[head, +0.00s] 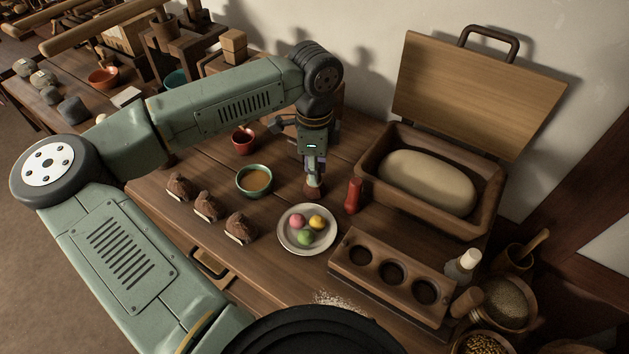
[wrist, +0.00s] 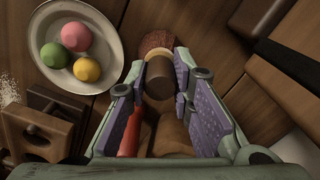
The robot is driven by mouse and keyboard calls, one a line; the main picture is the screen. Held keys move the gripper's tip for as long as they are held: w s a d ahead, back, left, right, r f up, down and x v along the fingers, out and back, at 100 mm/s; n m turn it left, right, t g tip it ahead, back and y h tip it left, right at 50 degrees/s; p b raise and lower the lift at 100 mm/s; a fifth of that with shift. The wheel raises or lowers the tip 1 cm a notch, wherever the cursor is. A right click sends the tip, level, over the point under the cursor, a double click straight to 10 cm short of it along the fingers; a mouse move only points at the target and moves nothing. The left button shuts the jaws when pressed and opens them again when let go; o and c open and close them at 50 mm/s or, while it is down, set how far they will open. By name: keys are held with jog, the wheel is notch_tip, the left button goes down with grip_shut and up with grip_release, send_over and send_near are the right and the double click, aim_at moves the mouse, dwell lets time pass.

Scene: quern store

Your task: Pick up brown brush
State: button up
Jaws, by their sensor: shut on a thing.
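The brown brush (head: 313,190) stands on the wooden table, just behind the plate of coloured balls, with its bristle end down. In the wrist view the brush (wrist: 159,76) shows a dark round handle, a pale band and reddish-brown bristles. My gripper (head: 314,172) is above it, pointing down. In the wrist view my gripper (wrist: 154,76) has its purple-padded fingers on both sides of the handle, shut on it. Whether the bristles touch the table is hard to tell.
A plate (head: 284,240) with pink, yellow and green balls is close in front. A red bottle (head: 353,196) stands close at right. A wooden trough (head: 369,169) holds dough behind it. A green bowl (head: 240,188) and a red cup (head: 243,147) are at left.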

grip_shut()
notch_tip(320, 180, up, 10)
jog(key=shift+r+b, duration=0.1)
jog(key=shift+b, duration=1)
jog(key=shift+o, duration=1.8)
grip_release()
grip_shut()
